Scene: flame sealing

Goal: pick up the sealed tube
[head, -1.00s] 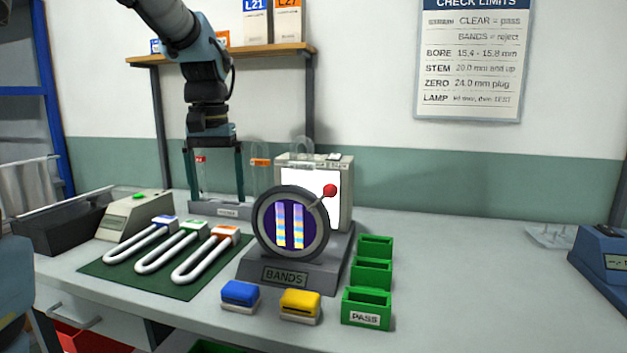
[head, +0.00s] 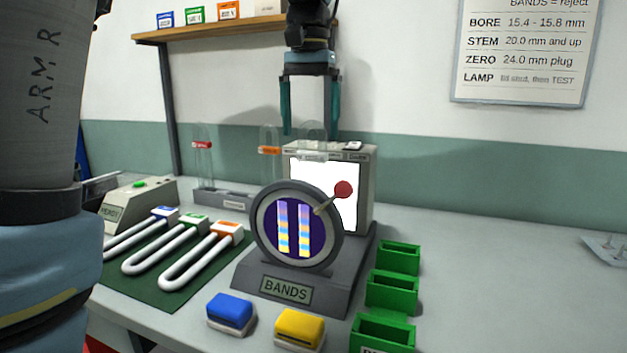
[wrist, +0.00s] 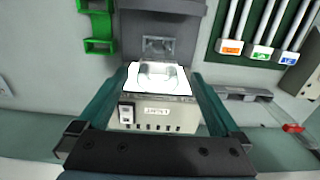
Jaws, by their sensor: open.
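In the wrist view the tube (wrist: 158,74) shows against the white lit panel. My gripper (head: 310,128) points down above the light box, with one teal finger on each side of the tube's upper part. In the wrist view my gripper (wrist: 158,82) is spread wide with the tube between its fingers. I see no finger touching it. The viewer (head: 297,228) shows two coloured striped bars.
Clear tubes with a red label (head: 202,146) and an orange label (head: 269,150) stand left of the light box (head: 361,160). A red-knobbed lever (head: 343,189) sticks out beside the viewer. Green bins (head: 391,292) stand at right. White U-tubes (head: 200,262) lie on a green mat.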

